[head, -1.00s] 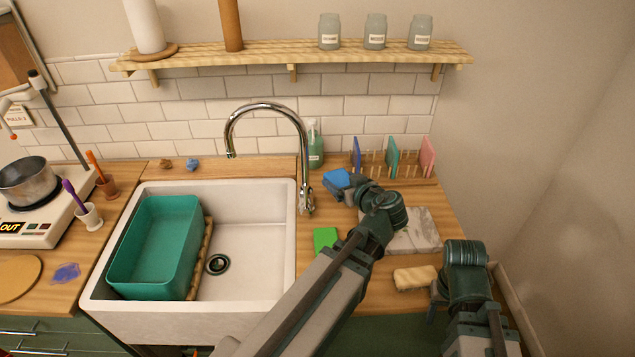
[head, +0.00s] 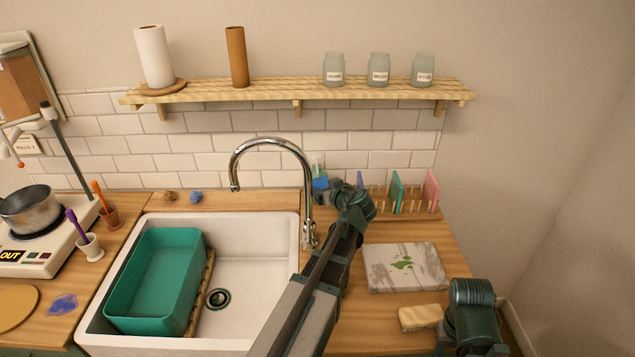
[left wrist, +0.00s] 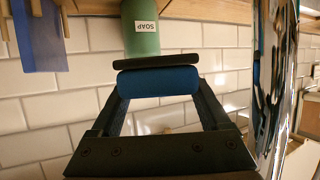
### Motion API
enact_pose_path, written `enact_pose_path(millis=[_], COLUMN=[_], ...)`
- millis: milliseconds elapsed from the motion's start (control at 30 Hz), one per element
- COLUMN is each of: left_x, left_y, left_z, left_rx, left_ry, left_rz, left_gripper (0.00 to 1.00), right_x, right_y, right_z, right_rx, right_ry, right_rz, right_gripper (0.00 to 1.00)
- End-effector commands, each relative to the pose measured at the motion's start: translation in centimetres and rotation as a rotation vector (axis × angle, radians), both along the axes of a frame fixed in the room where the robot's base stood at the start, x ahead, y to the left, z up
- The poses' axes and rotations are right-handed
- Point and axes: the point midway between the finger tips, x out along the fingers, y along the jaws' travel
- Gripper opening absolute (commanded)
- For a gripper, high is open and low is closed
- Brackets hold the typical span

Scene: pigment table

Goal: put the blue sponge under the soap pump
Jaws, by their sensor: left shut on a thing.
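The blue sponge (head: 321,184) is in the jaws of my left gripper (left wrist: 158,85), in front of the soap pump. In the left wrist view the blue sponge (left wrist: 156,82) spans between the fingers, with a dark layer along one side. The green soap pump (head: 315,166) stands behind the sink's right end, mostly hidden by the sponge and my arm. Its body and SOAP label also show in the left wrist view (left wrist: 142,28), just beyond the sponge. I cannot tell whether they touch. My right gripper is by the beige sponge (head: 420,317); its jaws are hidden.
The faucet (head: 309,205) rises close to the left of my left gripper. A rack with blue, teal (head: 396,192) and pink (head: 431,190) boards stands to the right. A marble slab (head: 405,268) with green marks lies in front. The sink (head: 255,240) holds a teal tub (head: 155,280).

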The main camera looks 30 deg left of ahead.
Motion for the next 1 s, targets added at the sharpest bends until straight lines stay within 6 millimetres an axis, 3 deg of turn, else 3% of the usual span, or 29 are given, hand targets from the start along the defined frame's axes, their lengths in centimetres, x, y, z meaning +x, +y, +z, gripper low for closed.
enact_pose_path(millis=[267,500,567,1000], left_x=[0.6,2.7,2.4,2.3], left_y=[0.7,3.6,3.3,3.2], left_z=[0.0,0.0,-0.9,-1.3], left_rx=[0.000,0.001,0.001,0.000], left_ry=[0.000,0.000,0.000,0.000], left_rz=[0.001,0.001,-0.001,0.000], left_gripper=[0.29,0.29,0.29,0.29], right_x=[0.0,0.0,0.0,0.0], right_y=[0.0,0.0,0.0,0.0], right_z=[0.0,0.0,-0.9,-1.3], right_rx=[0.000,0.000,0.000,0.000], right_ry=[0.000,0.000,0.000,0.000], right_rz=[0.000,0.000,0.000,0.000], right_gripper=[0.50,0.50,0.50,0.50])
